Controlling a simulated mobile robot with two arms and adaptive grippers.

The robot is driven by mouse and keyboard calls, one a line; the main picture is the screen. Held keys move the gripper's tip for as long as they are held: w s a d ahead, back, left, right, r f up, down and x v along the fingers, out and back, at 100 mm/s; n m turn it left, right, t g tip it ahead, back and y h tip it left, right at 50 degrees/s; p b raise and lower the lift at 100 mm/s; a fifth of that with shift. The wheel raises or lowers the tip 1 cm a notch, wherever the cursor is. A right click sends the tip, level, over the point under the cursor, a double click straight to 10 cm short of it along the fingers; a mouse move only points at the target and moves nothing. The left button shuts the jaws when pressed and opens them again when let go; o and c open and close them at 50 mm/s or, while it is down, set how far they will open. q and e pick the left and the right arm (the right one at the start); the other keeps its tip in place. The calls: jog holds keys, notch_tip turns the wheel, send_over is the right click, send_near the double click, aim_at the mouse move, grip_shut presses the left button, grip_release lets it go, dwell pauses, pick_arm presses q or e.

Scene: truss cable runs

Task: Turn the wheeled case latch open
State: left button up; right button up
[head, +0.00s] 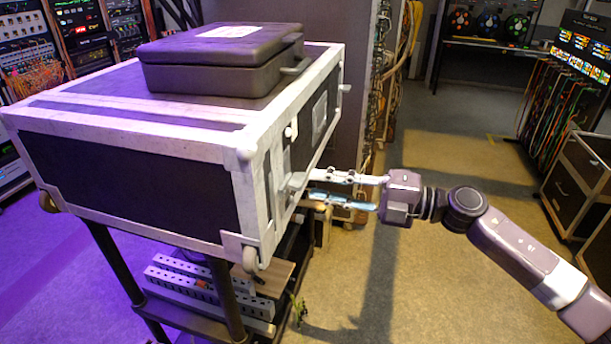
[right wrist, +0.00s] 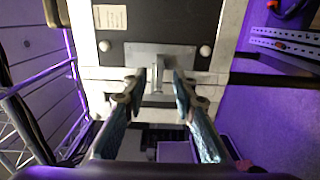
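The wheeled case (head: 130,185) has dark panels and pale metal edges, and it rests on a cart in the head view. Its latch (head: 297,183) is on the side facing right. In the right wrist view the latch (right wrist: 158,78) is a grey plate with a narrow upright tab. My right gripper (head: 312,187) is level with the latch, fingers pointing at the case. In the right wrist view my right gripper (right wrist: 160,76) is open, with one finger on each side of the tab and visible gaps. Contact with the plate cannot be told. My left gripper is not in view.
A closed dark box (head: 222,60) lies on top of the case. The cart's lower shelf (head: 195,318) holds pale slotted strips. A rack with hanging cables (head: 395,70) stands behind my right gripper. The floor (head: 450,270) around my right arm is clear.

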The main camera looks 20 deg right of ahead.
aim_at(304, 182)
jog(key=shift+p+x, duration=0.6)
jog(key=shift+x, duration=1.25)
grip_shut()
